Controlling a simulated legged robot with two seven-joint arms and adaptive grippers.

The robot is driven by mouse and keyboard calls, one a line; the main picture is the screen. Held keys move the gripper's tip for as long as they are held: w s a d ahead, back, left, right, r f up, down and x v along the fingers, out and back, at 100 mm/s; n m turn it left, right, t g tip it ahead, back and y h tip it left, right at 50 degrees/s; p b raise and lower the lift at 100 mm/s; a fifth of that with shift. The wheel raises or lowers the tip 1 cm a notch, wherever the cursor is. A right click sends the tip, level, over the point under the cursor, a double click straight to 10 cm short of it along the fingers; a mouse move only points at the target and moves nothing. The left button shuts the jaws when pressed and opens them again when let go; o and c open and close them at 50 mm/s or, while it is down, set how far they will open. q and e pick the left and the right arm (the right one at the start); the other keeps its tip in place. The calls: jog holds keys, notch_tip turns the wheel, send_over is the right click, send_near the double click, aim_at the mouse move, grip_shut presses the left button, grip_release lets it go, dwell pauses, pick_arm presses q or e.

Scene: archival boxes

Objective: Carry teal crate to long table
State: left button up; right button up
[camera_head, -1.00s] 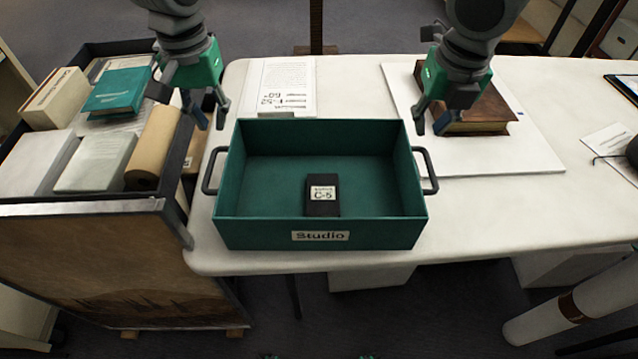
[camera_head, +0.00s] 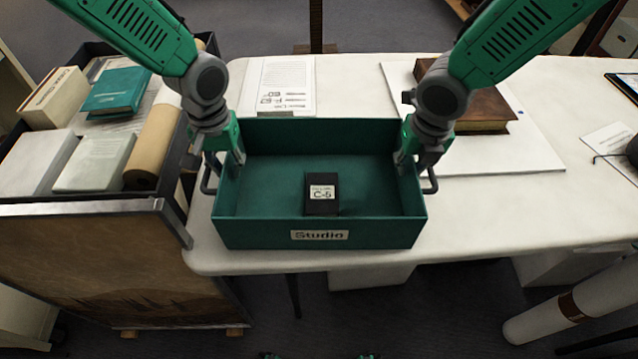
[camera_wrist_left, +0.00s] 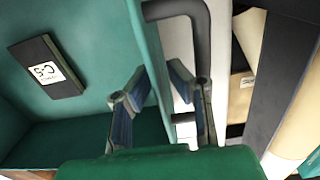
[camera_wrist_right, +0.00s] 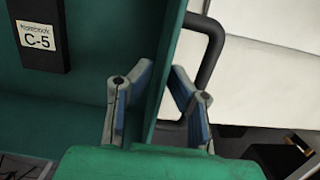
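The teal crate (camera_head: 320,237), labelled Studio, stands upright at the front left of a long white table (camera_head: 480,215). A black box labelled C-5 (camera_head: 321,195) lies inside it. My left gripper (camera_head: 226,158) is at the crate's left wall, one finger inside and one outside, beside the dark left handle (camera_wrist_left: 202,40). My right gripper (camera_head: 410,160) straddles the right wall the same way, beside the right handle (camera_wrist_right: 212,45). Both wrist views show fingers spread with the wall between them and some gap. Whether any finger touches the wall is unclear.
A cart (camera_head: 85,208) with books, boxes and a brown roll stands close on the left. A paper sheet (camera_head: 285,78) lies behind the crate. A brown book (camera_head: 485,112) lies on a white board to the right. The table's front right is clear.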

pick_arm(q)
jog(key=shift+c, duration=0.4)
pick_arm(e)
jog(key=shift+c, duration=0.4)
pick_arm(q)
grip_shut()
pick_arm(e)
grip_shut()
pick_arm(q)
jog(key=shift+w+r, duration=0.1)
pick_arm(e)
jog(key=shift+r, duration=0.1)
